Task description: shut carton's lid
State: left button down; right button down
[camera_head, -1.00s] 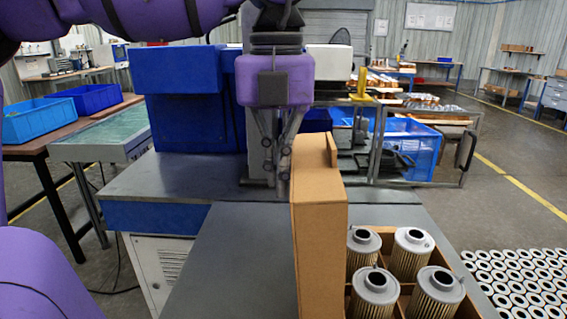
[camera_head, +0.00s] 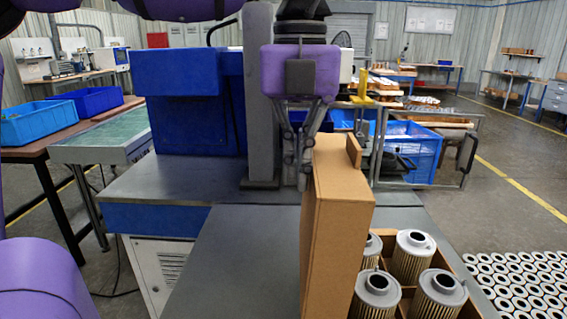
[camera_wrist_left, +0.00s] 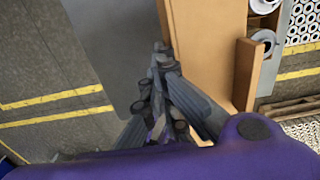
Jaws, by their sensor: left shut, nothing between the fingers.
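The carton (camera_head: 427,311) stands on the grey table at the front right with several metal filter cartridges (camera_head: 411,256) in its compartments. Its brown lid (camera_head: 337,230) stands up on the left side, leaning a little to the right over the nearest cartridges. A small flap (camera_head: 354,152) sticks out from the lid's top edge. My left gripper (camera_head: 304,186) is shut and empty, at the lid's far left edge. In the left wrist view the gripper (camera_wrist_left: 161,50) is right beside the lid (camera_wrist_left: 205,40) and seems to touch it. My right gripper is out of view.
The grey table top (camera_head: 235,255) is clear left of the carton. A grey post (camera_head: 260,100) and blue boxes (camera_head: 190,100) stand behind. A blue crate (camera_head: 422,150) is on a rack at the back right. Many white rings (camera_head: 525,285) lie at the right.

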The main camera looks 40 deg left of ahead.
aim_at(341, 158)
pick_arm(q)
jog(key=shift+w+d+r, duration=0.2)
jog(key=shift+w+d, duration=0.3)
jog(key=shift+d, duration=0.05)
jog(key=shift+w+d+r, duration=0.2)
jog(key=shift+w+d, duration=0.25)
jog(key=shift+d, duration=0.1)
jog(key=shift+w+d+r, duration=0.2)
jog(key=shift+w+d, duration=0.8)
jog(key=shift+d, duration=0.2)
